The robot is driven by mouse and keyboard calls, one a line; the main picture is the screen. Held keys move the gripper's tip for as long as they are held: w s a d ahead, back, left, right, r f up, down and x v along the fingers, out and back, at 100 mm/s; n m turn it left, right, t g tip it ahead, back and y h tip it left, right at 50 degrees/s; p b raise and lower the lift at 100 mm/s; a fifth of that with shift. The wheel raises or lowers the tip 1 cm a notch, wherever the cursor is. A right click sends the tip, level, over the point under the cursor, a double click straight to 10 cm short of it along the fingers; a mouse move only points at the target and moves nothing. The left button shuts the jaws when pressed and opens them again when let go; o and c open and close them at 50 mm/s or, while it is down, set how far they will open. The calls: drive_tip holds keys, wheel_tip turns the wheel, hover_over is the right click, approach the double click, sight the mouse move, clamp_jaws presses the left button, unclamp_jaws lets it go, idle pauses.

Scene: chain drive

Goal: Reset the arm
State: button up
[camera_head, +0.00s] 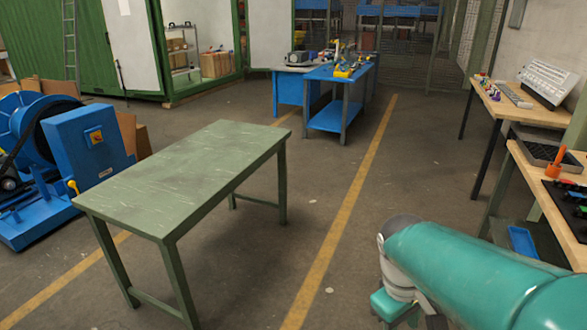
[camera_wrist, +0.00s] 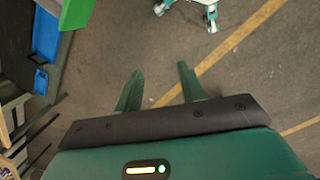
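My gripper (camera_wrist: 160,70) shows in the wrist view with its two green fingers spread apart. Nothing is between them but the grey floor behind, with a yellow line crossing it. My teal arm (camera_head: 470,270) reaches in from the lower right of the head view. Its far end is bent down beside the lower right, over the floor. The fingertips cannot be made out in the head view.
An empty green table (camera_head: 190,170) stands left of centre. A blue workbench (camera_head: 335,118) with tools is at the back. Wooden-topped benches (camera_head: 505,108) line the right side, near my arm. A blue machine (camera_head: 85,150) stands at left. The floor between is open.

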drive_tip(key=s+a+r+m+t+y, duration=0.2)
drive_tip(key=s+a+r+m+t, duration=0.2)
drive_tip(key=s+r+m+t, duration=0.1)
wheel_tip(320, 180, up, 2)
drive_tip(key=shift+a+r+m+t, duration=0.15)
drive_tip(key=shift+r+m+t, duration=0.15)
drive_tip(key=shift+t, duration=0.3)
drive_tip(key=shift+w, duration=0.1)
